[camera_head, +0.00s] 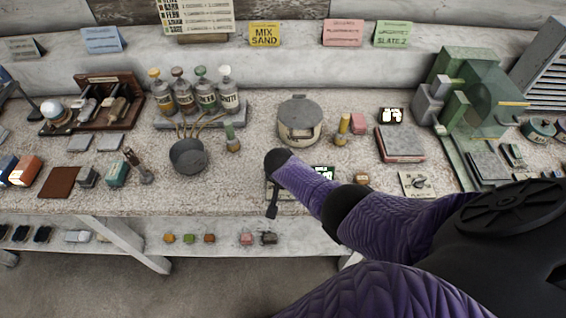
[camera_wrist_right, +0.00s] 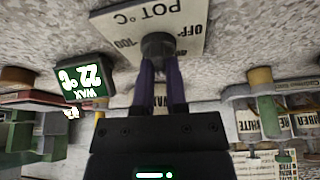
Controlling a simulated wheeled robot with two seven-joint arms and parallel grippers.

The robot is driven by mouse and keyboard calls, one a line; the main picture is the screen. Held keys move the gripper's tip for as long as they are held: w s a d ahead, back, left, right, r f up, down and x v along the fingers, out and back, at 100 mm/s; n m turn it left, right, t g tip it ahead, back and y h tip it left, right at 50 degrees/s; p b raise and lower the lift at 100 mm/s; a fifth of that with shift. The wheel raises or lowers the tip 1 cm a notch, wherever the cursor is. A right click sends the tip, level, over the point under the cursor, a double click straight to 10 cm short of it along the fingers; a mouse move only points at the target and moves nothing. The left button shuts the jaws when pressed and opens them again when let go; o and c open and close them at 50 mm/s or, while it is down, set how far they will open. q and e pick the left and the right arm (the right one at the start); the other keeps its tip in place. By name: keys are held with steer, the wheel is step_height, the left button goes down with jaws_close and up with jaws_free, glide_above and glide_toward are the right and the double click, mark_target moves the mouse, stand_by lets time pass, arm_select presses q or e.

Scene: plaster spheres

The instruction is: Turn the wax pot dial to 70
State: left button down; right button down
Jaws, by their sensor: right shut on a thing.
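The dial's plate (camera_wrist_right: 190,30) appears upside down in the right wrist view, marked "POT °C", "OFF" and "100". My right gripper (camera_wrist_right: 158,66) is shut on the dark round dial knob (camera_wrist_right: 158,44), a finger on each side. The knob's pointer is hidden, so its setting cannot be read. A green display (camera_wrist_right: 85,80) beside the plate reads "WAX 22 °C". In the head view the lidded wax pot (camera_head: 300,118) stands behind my right arm, which covers most of the dial; the display (camera_head: 323,172) shows partly. My left gripper is not in view.
A dark pan (camera_head: 188,156) with brushes stands left of the wax pot. A red-edged slab (camera_head: 400,143) and another dial plate (camera_head: 418,184) lie to the right. Labelled bottles (camera_head: 185,90) stand at the back left. Small blocks sit on the lower shelf (camera_head: 215,245).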

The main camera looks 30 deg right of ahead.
steer(key=m+g+h+b, duration=0.1)
steer(key=m, duration=0.3)
steer(key=shift+w+m+b, duration=0.1)
steer(key=shift+m+b, duration=0.25)
steer(key=shift+m, duration=0.35)
steer(key=shift+g, duration=0.3)
steer(key=c, duration=0.7)
jaws_free()
steer(key=shift+o, duration=0.2)
